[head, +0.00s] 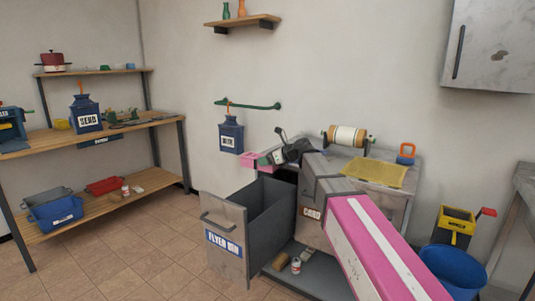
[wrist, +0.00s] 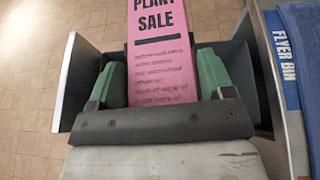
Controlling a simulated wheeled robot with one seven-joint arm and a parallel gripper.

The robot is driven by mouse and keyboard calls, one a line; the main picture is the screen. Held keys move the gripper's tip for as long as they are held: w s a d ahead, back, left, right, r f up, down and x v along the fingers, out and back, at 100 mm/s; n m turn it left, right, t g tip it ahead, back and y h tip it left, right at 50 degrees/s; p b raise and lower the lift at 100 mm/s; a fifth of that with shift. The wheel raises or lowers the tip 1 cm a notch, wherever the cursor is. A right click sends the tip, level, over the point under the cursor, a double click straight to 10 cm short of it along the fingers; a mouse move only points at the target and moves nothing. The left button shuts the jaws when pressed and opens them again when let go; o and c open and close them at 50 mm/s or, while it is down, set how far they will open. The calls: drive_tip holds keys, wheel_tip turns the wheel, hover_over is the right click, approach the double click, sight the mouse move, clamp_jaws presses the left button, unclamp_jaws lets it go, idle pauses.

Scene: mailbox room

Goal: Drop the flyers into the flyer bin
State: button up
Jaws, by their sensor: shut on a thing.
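My gripper (head: 277,156) is shut on a pink flyer (head: 256,160), above the back part of the open flyer bin. In the wrist view the flyer (wrist: 160,50) lies between the two green fingers (wrist: 160,82), its "PLANT SALE" print facing the camera. The flyer bin (head: 226,218) is a grey pulled-out drawer with a handle and a blue "FLYER BIN" label. In the wrist view its walls (wrist: 68,75) show on both sides of the gripper, and the flyer runs past the top of the picture. The bin's floor is mostly hidden.
A grey cabinet (head: 311,230) with a worktop adjoins the bin. A yellow mat (head: 375,172) and a roller (head: 347,136) are on top. A can (head: 296,265) stands on the low shelf. A blue bucket (head: 455,268) is at right. Floor left of the bin is clear.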

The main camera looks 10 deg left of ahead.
drive_tip(key=shift+f, duration=0.85)
drive_tip(key=o, duration=1.2)
drive_tip(key=shift+d, duration=0.15)
drive_tip(key=v, duration=1)
drive_tip(key=shift+s+d+r, duration=0.15)
drive_tip(key=shift+d, duration=0.05)
